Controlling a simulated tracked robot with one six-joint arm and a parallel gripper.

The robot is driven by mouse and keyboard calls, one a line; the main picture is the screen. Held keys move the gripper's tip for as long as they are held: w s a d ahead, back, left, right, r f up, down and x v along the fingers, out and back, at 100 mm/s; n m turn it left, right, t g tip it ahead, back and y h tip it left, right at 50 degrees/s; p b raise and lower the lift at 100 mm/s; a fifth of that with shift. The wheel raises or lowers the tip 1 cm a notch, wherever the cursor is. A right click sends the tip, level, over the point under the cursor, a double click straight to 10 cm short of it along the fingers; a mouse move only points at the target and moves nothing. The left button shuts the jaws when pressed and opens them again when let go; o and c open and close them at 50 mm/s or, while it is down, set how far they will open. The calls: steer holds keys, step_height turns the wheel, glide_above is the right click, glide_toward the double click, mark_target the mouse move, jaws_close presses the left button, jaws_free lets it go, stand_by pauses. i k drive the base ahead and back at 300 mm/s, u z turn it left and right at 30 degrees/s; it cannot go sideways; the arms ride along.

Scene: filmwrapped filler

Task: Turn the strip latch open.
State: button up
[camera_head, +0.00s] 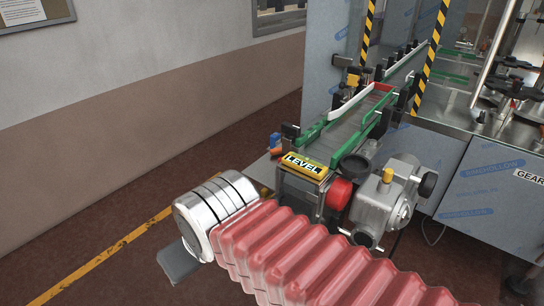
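I cannot pick out a strip latch for certain in the body camera view. My arm crosses the lower middle as a red ribbed sleeve with a silver banded cuff. A flat dark grey piece (179,262) sticks out below the cuff and seems to be part of my gripper. The cuff hides the rest, so finger opening and any contact cannot be seen. Beyond the arm stands a filling machine's conveyor (352,130) with green side rails. A yellow LEVEL plate (305,166) is on its near end, with a small blue part (275,143) to its left.
A red round part (339,193) and a grey motor housing (385,202) sit right of the conveyor's end. Film-wrapped steel cabinets (482,190) fill the right, one labelled GEAR. The dark red floor (60,265) at left is clear, with a yellow line.

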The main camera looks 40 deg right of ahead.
mark_target(291, 131)
steer(key=i, duration=1.95)
steer(key=z, duration=2.75)
